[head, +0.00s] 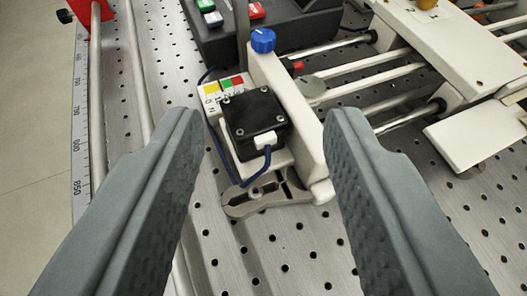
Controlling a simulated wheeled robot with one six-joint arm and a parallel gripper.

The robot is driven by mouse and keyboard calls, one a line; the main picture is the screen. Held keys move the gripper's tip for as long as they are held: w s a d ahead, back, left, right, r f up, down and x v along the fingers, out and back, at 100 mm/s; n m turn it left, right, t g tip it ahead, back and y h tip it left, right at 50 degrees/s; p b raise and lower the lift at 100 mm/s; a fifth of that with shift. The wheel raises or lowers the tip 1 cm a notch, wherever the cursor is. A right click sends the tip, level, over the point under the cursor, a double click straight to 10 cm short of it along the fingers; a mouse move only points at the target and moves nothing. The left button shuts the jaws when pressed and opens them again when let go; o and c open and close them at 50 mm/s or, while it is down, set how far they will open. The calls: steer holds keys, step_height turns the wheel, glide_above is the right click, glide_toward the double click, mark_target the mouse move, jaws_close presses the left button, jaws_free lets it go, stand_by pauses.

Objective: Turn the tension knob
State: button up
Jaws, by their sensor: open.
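Several knobs are in view, and I cannot tell which is the tension knob. A blue ribbed knob (262,41) sits on top of the upright cream plate (288,105). A round grey-green knob (311,90) is just right of that plate. An orange-brown knob (427,3) is partly cut off at the top edge. My gripper (265,118) is open and empty. Its two grey fingers are wide apart, with the black box and the plate showing between them. The blue knob appears beyond the fingertips, near the middle of the gap.
A black box (255,122) with a blue cable is mounted left of the plate, above a grey clamp foot (265,195). A black button unit (290,28) stands behind. Metal rods and a cream carriage (460,45) fill the right. The perforated bench (270,255) is clear in front.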

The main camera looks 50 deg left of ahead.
steer(key=shift+v, duration=1.45)
steer(key=n+g+y, duration=0.2)
steer(key=n+g, duration=0.3)
glide_toward(264, 35)
steer(key=x, duration=0.7)
steer(key=shift+a+f, duration=0.15)
jaws_close()
